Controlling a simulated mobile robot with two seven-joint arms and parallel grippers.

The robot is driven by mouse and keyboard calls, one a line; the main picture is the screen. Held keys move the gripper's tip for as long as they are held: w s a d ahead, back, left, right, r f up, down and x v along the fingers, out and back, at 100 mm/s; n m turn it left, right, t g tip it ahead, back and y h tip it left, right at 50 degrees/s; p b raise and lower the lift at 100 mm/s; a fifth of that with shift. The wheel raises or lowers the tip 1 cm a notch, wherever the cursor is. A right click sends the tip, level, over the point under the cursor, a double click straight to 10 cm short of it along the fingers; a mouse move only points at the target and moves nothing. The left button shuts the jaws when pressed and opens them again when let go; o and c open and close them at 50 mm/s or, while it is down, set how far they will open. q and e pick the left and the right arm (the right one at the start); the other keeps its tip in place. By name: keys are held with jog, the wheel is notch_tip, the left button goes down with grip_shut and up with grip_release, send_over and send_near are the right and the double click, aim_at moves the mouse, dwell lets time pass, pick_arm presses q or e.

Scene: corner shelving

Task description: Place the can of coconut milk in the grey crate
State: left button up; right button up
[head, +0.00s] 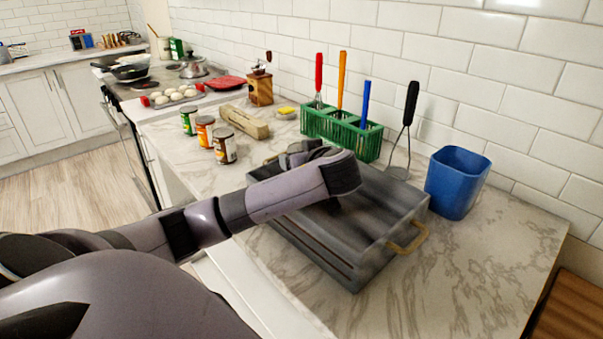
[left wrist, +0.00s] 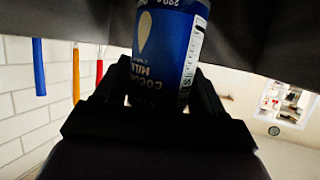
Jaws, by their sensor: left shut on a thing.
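The can of coconut milk (left wrist: 166,50), blue with white lettering, is between the fingers of my left gripper (left wrist: 160,95) in the left wrist view. The gripper is shut on it. In the head view my left arm reaches over the grey crate (head: 368,270), and its wrist hides the gripper's fingers and the can. The crate stands on the marble counter and has a tan handle (head: 408,239) at its near right end. In the wrist view a dark surface fills the top, close to the can. I cannot tell whether the can touches the crate. My right gripper is not in view.
A green basket (head: 341,132) with upright utensils stands behind the crate. Several cans (head: 206,131) and a wooden block (head: 244,121) stand to the left. The counter's front right is clear.

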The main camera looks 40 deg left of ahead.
pick_arm(q)
jog(key=shift+f, duration=2)
jog(key=shift+f, duration=0.2)
jog(key=o, duration=1.3)
jog(key=shift+r, duration=0.1)
jog(key=shift+d+r, duration=0.1)
jog(key=shift+r, duration=0.05)
jog(key=v, duration=0.7)
jog(key=shift+b, duration=0.4)
jog(key=shift+d, duration=0.15)
